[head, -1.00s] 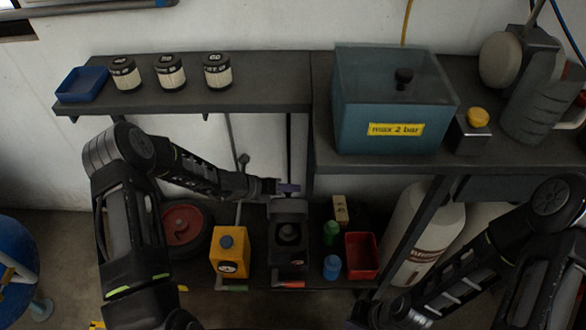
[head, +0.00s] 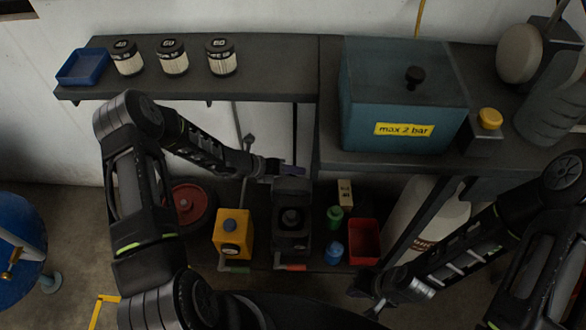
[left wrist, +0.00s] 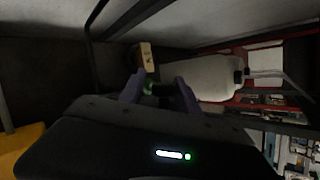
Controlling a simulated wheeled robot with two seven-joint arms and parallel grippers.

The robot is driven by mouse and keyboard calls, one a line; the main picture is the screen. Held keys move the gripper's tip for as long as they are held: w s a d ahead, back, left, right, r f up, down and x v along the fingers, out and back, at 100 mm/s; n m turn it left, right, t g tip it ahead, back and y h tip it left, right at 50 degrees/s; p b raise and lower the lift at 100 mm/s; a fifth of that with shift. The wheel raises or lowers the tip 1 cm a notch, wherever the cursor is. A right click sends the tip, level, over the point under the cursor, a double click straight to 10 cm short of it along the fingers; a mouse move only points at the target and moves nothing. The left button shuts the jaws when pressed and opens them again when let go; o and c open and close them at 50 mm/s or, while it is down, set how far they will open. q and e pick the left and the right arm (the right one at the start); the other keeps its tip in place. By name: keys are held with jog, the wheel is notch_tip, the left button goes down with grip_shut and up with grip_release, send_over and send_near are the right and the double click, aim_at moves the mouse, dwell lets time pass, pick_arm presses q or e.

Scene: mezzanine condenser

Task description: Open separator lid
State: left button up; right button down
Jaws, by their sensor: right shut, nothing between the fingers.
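The separator (head: 405,108) is a teal box with a yellow "max 2 bar" label on the right-hand bench. Its flat lid (head: 385,72) is closed and carries a black knob (head: 414,75). My left gripper (head: 290,170) is below and left of the separator, above a dark box on the lower shelf. In the left wrist view its fingers (left wrist: 158,88) stand apart with nothing between them. My right gripper (head: 370,305) is low at the front, below the separator, shut and empty. Neither gripper touches the separator.
A yellow button box (head: 488,125) stands right of the separator. Several filters (head: 172,58) and a blue tray (head: 82,68) sit on the left shelf. Below are a yellow canister (head: 232,238), a dark box (head: 291,240), a red bin (head: 364,242) and a pale cylinder (head: 425,215).

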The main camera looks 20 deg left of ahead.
pick_arm(q)
jog(key=shift+o, duration=1.2)
jog(key=shift+r, duration=0.15)
jog(key=p+v, duration=0.1)
jog(key=v, duration=0.6)
jog(key=shift+s+a+r, duration=0.2)
